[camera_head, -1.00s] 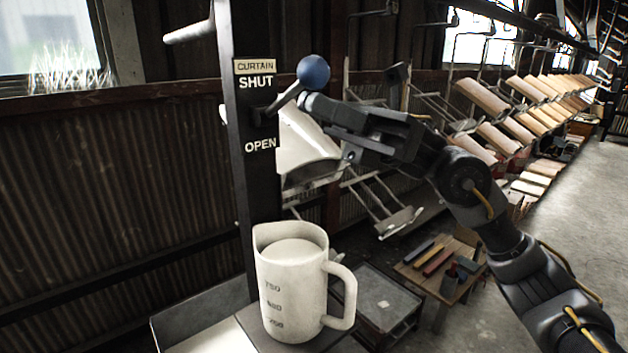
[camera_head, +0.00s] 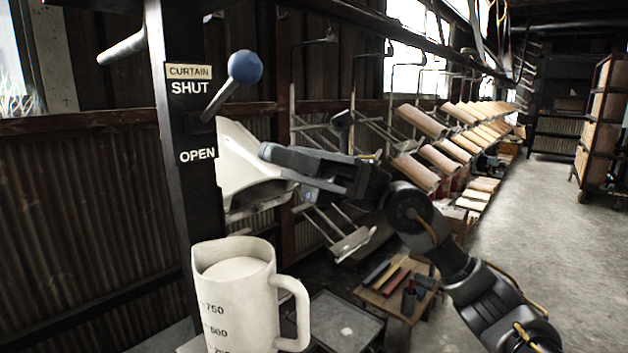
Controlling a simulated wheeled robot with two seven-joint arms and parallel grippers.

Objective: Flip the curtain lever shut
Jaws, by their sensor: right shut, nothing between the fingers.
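The curtain lever (camera_head: 222,97) has a blue ball knob (camera_head: 245,67) and is mounted on a dark post (camera_head: 180,130). The lever slants up to the right, its knob level with the CURTAIN plate and the SHUT label (camera_head: 190,88). The OPEN label (camera_head: 198,155) is lower on the post. My right gripper (camera_head: 268,152) is shut and empty, below and to the right of the knob, apart from the lever. My left gripper is not in view.
A white measuring jug (camera_head: 235,300) with pale contents stands below my right gripper. Behind it are a small table (camera_head: 395,300) with coloured bars and a grey box (camera_head: 345,320). Hanging racks with boards (camera_head: 440,158) run back along the wall. The floor at right is open.

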